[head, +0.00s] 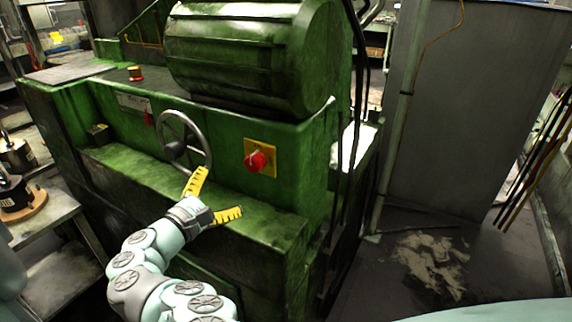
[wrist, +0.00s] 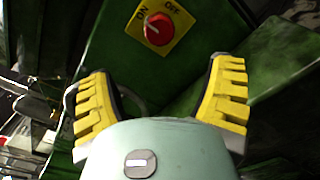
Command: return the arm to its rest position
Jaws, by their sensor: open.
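My gripper (head: 218,198) is in the middle of the head view, in front of the green machine (head: 110,150). Its two yellow ridged fingers are spread wide with nothing between them. In the wrist view my gripper (wrist: 160,95) also shows both fingers apart and empty. My arm reaches up from the bottom of the head view, bent at its joints. A red knob on a yellow plate (head: 259,160) is on the machine front, up and to the right of my gripper. The red knob (wrist: 158,30) shows at the top of the wrist view, with ON and OFF lettering.
A grey handwheel (head: 196,130) is just above my gripper, overlapping one fingertip in the picture. A green motor housing (head: 235,60) sits on top. A small table (head: 50,215) with metal parts is at left. A grey cabinet (head: 470,110) stands at right, with open floor before it.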

